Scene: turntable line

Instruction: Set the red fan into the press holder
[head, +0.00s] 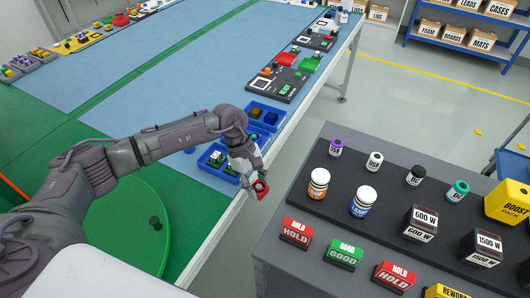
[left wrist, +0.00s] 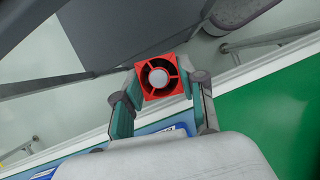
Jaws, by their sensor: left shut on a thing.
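The red fan (head: 261,189) is a small square frame with a round hub. My left gripper (head: 256,181) is shut on it and holds it in the air near the edge of the blue-topped bench. In the left wrist view the fan (left wrist: 161,77) sits between the two fingertips, its open face and grey hub toward the camera. I cannot make out a press holder for certain in either view. My right gripper is not in view.
A grey stand (head: 283,251) with bottles, small jars and labelled blocks is at right. Blue bins (head: 219,173) line the bench edge (head: 228,213) beside the gripper. A green turntable (head: 122,232) with a dark peg is at left. A gap of floor separates bench and stand.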

